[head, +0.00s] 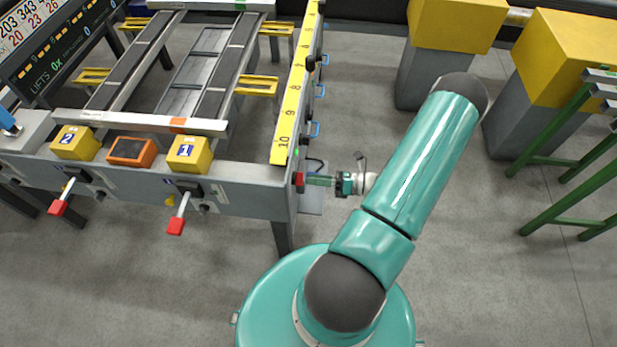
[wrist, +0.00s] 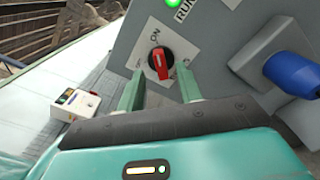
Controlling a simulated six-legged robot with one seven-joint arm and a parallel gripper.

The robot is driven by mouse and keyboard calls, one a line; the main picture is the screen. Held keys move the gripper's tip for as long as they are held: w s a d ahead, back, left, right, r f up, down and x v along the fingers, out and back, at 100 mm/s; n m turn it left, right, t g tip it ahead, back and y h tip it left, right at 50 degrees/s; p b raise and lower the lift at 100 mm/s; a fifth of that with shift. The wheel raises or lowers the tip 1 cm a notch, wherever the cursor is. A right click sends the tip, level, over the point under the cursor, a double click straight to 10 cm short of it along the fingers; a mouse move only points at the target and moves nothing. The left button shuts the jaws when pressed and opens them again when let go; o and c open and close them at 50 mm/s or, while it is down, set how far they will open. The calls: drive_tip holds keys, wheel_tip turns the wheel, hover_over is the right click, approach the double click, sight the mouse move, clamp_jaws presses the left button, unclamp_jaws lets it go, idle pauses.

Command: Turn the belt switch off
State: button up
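The belt switch (wrist: 160,62) is a red rotary knob on a white plate with a black surround, fixed to a grey panel. The red handle stands nearly upright in the wrist view. My gripper (wrist: 160,92) has two green fingers, spread apart, with the knob between and just beyond their tips. I see no finger touching it. In the head view my gripper (head: 319,181) points left at the table's right end, close to a red part there.
A lit green lamp (wrist: 175,3) marked RUN is above the switch. A blue plug (wrist: 292,74) sticks out at the right, near the right finger. A white box (wrist: 76,103) lies to the left. Red-tipped levers (head: 176,226) hang from the table front. Yellow-topped blocks (head: 455,25) stand back right.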

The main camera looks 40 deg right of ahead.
sight(298, 179)
drive_tip(key=shift+x, duration=1.2)
drive_tip(key=shift+c, duration=0.2)
clamp_jaws()
